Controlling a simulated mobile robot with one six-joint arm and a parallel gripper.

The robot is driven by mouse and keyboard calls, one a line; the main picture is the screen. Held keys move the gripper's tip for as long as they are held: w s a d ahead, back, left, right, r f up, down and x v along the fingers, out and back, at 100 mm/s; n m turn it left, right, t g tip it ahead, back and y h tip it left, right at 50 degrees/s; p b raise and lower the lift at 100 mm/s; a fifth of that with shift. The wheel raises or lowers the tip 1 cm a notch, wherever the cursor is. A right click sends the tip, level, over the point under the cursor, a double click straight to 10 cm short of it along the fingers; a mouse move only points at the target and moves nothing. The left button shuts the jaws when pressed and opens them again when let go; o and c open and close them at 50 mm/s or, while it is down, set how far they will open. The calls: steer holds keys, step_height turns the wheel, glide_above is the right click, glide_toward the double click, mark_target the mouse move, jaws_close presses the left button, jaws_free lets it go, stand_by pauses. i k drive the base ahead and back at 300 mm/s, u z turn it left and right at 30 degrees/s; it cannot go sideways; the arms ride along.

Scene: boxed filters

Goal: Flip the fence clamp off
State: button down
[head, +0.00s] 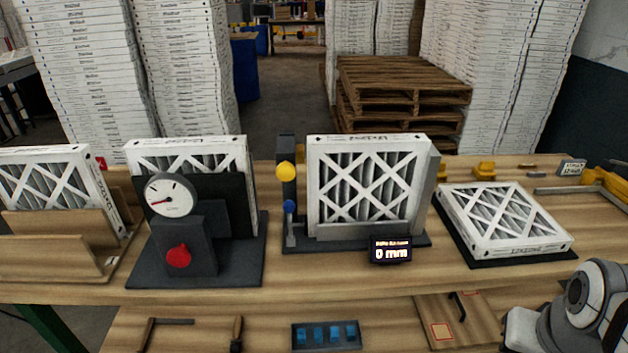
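A dark upright fixture (287,150) stands at the left side of a framed filter (368,185) in the middle of the bench. It carries a round yellow knob (285,171) and, lower down, a blue-tipped lever (290,207) that stands about upright. This looks like the fence clamp, but I cannot tell for sure which part is its handle. The filter stands upright on a dark base, with a grey fence (432,193) along its right side. A small display (391,250) in front reads 0 mm. My arm shows at the bottom right; my gripper is out of view.
A gauge stand (188,240) with a red knob and a filter behind it is left of the fixture. Another filter stands in a wooden rack (55,245) at far left. A filter (505,215) lies on a dark mat at right. A blue-slotted tray (326,335) is below.

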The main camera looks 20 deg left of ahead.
mark_target(288, 207)
steer(key=u, duration=1.4)
steer(key=k, duration=1.35)
steer(key=u, duration=0.5)
steer(key=i, duration=1.95)
steer(key=z, duration=0.45)
